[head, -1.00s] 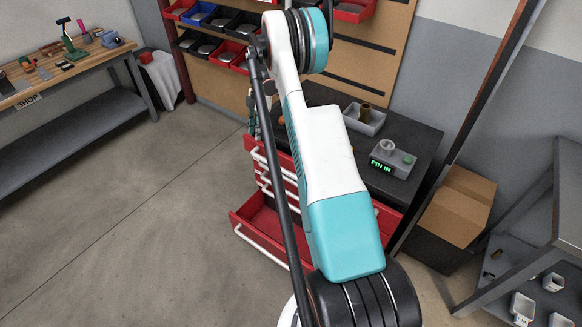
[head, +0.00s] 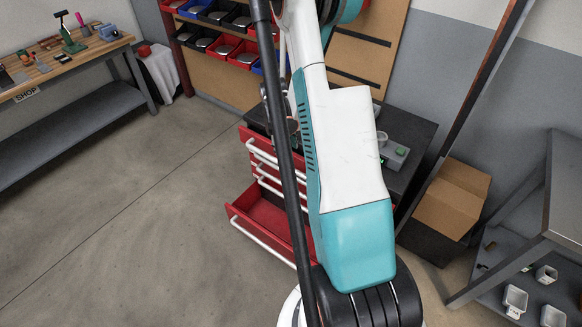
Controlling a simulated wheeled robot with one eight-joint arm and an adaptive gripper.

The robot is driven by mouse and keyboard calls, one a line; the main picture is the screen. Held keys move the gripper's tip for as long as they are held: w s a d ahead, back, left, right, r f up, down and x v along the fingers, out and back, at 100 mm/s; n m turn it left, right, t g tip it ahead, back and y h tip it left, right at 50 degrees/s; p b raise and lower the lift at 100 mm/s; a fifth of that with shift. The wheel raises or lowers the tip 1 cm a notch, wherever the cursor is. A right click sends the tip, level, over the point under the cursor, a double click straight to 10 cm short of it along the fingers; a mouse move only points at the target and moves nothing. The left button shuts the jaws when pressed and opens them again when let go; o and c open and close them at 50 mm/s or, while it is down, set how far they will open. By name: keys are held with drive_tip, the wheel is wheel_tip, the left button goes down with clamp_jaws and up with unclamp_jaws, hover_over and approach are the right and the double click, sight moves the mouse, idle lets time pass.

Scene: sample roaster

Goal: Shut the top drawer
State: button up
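The red tool cabinet stands at the centre of the head view, partly behind my arm. Its top drawer (head: 257,143), with a white bar handle, appears to stick out a little past the drawer fronts just below it. How far it is open is hard to tell. A low drawer (head: 262,212) is pulled well out and looks empty. Dark parts of my gripper (head: 291,125) show at the cabinet's top front edge, beside the top drawer. My arm hides most of it, so its fingers and any contact with the drawer are not clear.
A grey device (head: 395,152) sits on the dark cabinet top. A cardboard box (head: 450,205) stands right of the cabinet, near a grey shelf (head: 520,255). A wooden workbench (head: 65,62) is at the left. The floor left of the cabinet is clear.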

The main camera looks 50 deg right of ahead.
sight(291, 167)
drive_tip(key=f+b, duration=0.1)
drive_tip(key=f, duration=0.3)
drive_tip(key=d+f+b, duration=0.1)
drive_tip(key=f+b, duration=0.1)
drive_tip(key=f, duration=0.2)
drive_tip(key=d+f+b, duration=0.1)
drive_tip(key=f, duration=0.3)
drive_tip(key=shift+w+d+f, duration=0.15)
drive_tip(key=shift+d+f, duration=0.05)
drive_tip(key=shift+d, duration=0.05)
clamp_jaws()
drive_tip(key=shift+d, duration=0.1)
